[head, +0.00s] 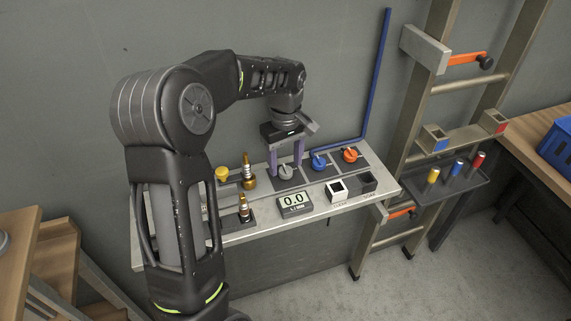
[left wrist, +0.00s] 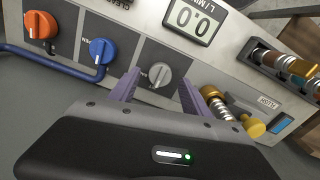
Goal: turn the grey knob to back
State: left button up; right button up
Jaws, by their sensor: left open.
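The grey knob (head: 286,172) sits on a dark square plate on the light panel, between a brass fitting on its left and the blue knob on its right. In the left wrist view the grey knob (left wrist: 157,74) has a pale pointer mark, and small lettering beside it is too small to read. My left gripper (head: 287,166) comes down from above with its purple fingers at the grey knob. In the left wrist view the fingers of my left gripper (left wrist: 155,88) are apart, one on each side of the knob. I cannot tell whether they touch it. My right gripper is not in view.
The blue knob (head: 318,161) and orange knob (head: 350,155) stand to the right on the panel (head: 240,235). A display (head: 294,202) reads 0.0. Brass fittings (head: 248,172) stand close on the left. A blue pipe (head: 378,85) rises behind, and a ladder (head: 415,110) stands right.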

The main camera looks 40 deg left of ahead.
pick_arm(q)
jog(key=shift+f, duration=0.95)
jog(key=shift+c, duration=0.5)
grip_shut()
